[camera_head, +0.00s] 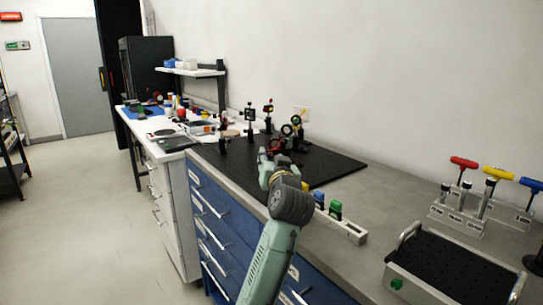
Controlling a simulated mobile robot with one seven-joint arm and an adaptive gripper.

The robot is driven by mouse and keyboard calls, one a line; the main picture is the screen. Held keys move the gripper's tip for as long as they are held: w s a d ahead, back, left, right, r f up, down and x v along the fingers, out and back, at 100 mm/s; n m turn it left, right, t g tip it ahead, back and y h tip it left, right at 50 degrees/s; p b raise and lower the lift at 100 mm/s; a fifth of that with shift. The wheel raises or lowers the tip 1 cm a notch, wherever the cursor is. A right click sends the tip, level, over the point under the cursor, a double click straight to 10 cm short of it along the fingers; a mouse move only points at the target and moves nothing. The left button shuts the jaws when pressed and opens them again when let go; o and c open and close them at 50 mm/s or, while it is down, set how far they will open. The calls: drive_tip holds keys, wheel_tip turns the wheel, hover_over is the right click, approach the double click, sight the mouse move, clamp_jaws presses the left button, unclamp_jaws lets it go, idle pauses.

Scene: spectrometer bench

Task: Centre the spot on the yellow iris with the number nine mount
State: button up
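Several small post-mounted optics stand on a black breadboard (335,166) on the grey bench. A dark mount (249,114) stands at the back left of the board, and one with a red part (268,112) is right of it. Round-framed mounts (288,130) stand close together near the middle. Number labels are too small to read, and I cannot tell which is the yellow iris or the number nine mount. No light spot can be made out. My gripper (268,153) is over the board near the middle mounts; its fingers are too small and dark to read.
A grey rack (350,231) with blue and green pieces lies along the bench's front edge. A handled tray (447,268) and a stand of red, yellow and blue T-handled drivers (459,221) are at right. A cluttered white table (172,142) is at left.

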drive_tip(key=shift+w, duration=0.25)
clamp_jaws()
idle(0.3)
